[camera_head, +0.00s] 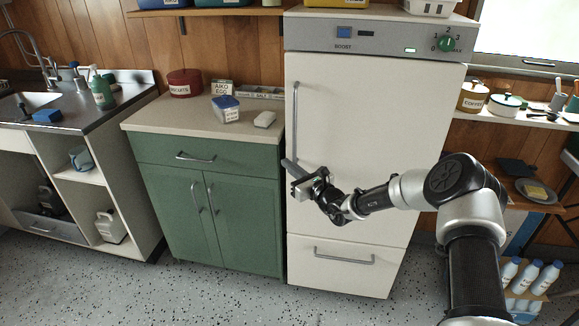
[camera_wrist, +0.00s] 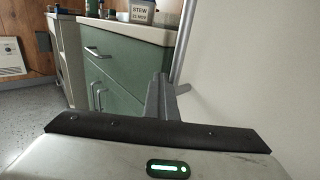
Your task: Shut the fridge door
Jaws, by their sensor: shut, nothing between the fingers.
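The white fridge (camera_head: 375,140) stands in the middle of the head view. Its tall upper door (camera_head: 375,100) looks flush with the front, and I see no open gap along its edges. The door's upright bar handle (camera_head: 295,115) is at its left edge. My gripper (camera_head: 289,166) is shut and empty, at the lower end of this handle, in front of the door's left edge. In the wrist view the closed fingers (camera_wrist: 161,98) appear beside the handle (camera_wrist: 184,40). I cannot tell whether they touch the handle or door.
A green cabinet (camera_head: 208,190) with a pale worktop stands left of the fridge. A lower drawer (camera_head: 345,268) with a bar handle lies under the door. A shelf (camera_head: 515,119) with jars and bottles (camera_head: 530,275) are on the right. Speckled floor in front is clear.

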